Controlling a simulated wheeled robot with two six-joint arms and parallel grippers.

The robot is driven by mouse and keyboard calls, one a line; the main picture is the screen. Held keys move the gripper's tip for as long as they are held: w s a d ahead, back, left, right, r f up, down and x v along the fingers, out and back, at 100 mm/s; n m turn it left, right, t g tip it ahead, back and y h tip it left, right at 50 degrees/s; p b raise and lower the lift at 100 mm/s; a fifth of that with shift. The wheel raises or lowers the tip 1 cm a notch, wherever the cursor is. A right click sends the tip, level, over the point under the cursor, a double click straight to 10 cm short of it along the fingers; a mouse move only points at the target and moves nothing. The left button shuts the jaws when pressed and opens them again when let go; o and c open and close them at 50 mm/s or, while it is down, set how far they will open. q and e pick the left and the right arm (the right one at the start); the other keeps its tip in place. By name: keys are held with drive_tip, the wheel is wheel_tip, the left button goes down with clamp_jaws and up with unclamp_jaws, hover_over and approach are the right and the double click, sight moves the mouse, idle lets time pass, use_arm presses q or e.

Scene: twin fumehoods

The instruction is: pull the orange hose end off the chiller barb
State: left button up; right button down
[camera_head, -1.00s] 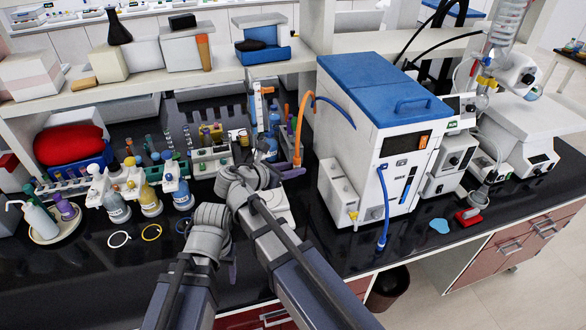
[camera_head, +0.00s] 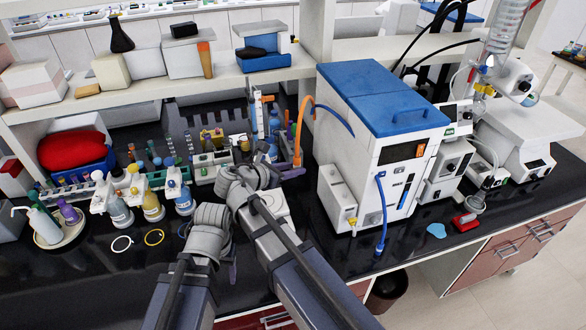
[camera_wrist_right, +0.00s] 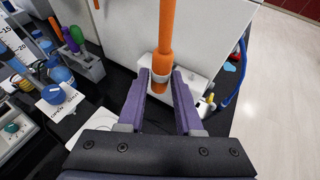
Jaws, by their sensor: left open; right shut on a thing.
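The orange hose (camera_head: 301,118) arches beside the left side of the blue-topped white chiller (camera_head: 366,150). In the right wrist view the orange hose (camera_wrist_right: 166,36) comes down between the purple fingers of my right gripper (camera_wrist_right: 161,86), which is shut on it near a pale collar. In the head view this gripper (camera_head: 292,170) is left of the chiller. The barb is not distinguishable, so I cannot tell whether the hose end is seated on it. My left gripper (camera_head: 232,268) is open and empty over the front of the black bench, partly hidden by its own wrist.
A blue hose (camera_head: 382,215) hangs down the chiller's front. Bottles (camera_head: 152,203) and racks (camera_head: 210,160) crowd the bench to the left. A white ring (camera_head: 121,244) and a yellow ring (camera_head: 154,237) lie near the front. A shelf (camera_head: 140,88) runs behind.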

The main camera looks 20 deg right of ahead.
sight(294, 160)
wheel_tip(294, 160, up, 3)
drive_tip(key=p, duration=0.3)
drive_tip(key=shift+r, duration=0.1)
drive_tip(key=shift+f, duration=0.2)
